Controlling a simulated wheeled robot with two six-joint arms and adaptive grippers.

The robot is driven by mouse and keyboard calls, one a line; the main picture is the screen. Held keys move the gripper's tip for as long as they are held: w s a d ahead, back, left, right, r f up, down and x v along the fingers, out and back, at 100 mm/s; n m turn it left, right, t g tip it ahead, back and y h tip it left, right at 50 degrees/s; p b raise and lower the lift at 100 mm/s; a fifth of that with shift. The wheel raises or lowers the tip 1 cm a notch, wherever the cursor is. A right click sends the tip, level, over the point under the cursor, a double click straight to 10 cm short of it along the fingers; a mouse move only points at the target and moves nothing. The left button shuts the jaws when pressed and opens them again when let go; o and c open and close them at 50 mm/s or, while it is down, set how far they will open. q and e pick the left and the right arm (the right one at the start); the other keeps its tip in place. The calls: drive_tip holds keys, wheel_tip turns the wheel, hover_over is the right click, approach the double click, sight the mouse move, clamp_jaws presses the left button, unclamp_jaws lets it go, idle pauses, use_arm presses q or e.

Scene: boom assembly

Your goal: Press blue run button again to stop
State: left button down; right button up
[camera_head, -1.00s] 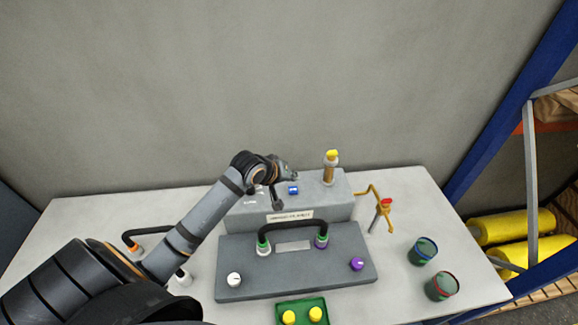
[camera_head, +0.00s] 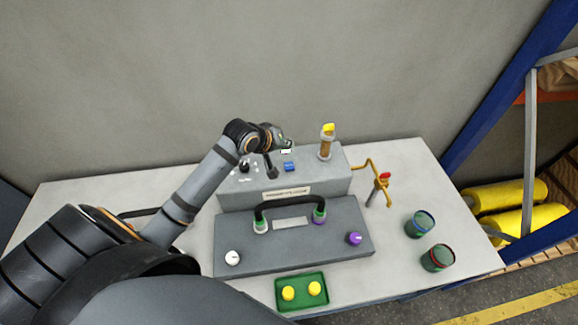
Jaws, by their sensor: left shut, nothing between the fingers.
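The blue run button (camera_head: 290,167) sits on top of the grey rear box (camera_head: 320,182), near the middle of its upper face. My left gripper (camera_head: 288,143) is just behind and above the button, its fingers small in the view. It is shut with nothing held. The button is uncovered, and the gripper looks apart from it. Whether the button is pressed in cannot be told. My right gripper does not show.
A yellow-topped cylinder (camera_head: 326,142) stands on the box's right. In front is a grey panel (camera_head: 290,240) with a black hose and knobs. A yellow pipe with red tap (camera_head: 382,182), two cups (camera_head: 420,224) and a green tray (camera_head: 302,303) stand around it.

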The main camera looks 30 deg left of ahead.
use_arm(q)
drive_tip(key=b, duration=0.5)
hover_over(287, 167)
wheel_tip(287, 167, down, 5)
drive_tip(key=shift+r, duration=0.1)
drive_tip(key=shift+w+f, duration=0.1)
drive_tip(key=shift+f, duration=0.8)
drive_tip(key=shift+f, duration=0.4)
